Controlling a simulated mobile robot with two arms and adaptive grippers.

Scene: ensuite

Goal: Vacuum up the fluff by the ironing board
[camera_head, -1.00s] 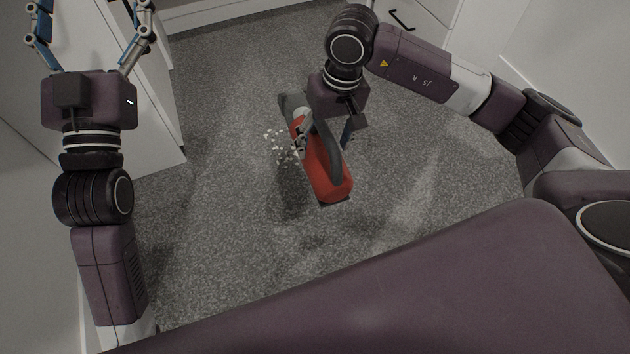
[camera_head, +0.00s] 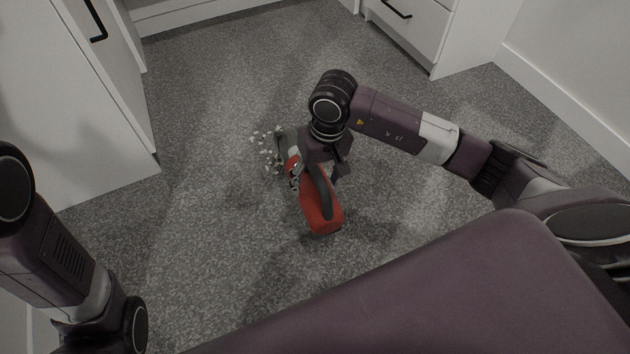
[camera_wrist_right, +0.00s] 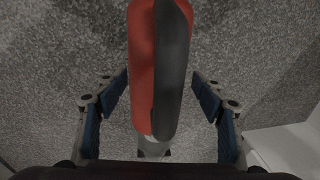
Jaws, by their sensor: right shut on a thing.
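A red and dark grey handheld vacuum (camera_head: 322,212) is in the middle of the head view, low over the carpet, its nozzle end pointing away from me. My right gripper (camera_head: 318,174) is shut on it around the handle region. In the right wrist view the vacuum (camera_wrist_right: 143,70) lies between the two blue-padded fingers of that gripper (camera_wrist_right: 160,78). White fluff (camera_head: 266,152) lies scattered on the carpet just left of the nozzle. I cannot tell whether the nozzle touches the floor. My left gripper is out of the frame. I see no ironing board.
A white cabinet (camera_head: 75,110) stands at the left, and a white drawer unit (camera_head: 425,35) stands at the back right. A white skirting board (camera_head: 560,95) runs along the right wall. The grey carpet (camera_head: 210,80) between them is otherwise clear.

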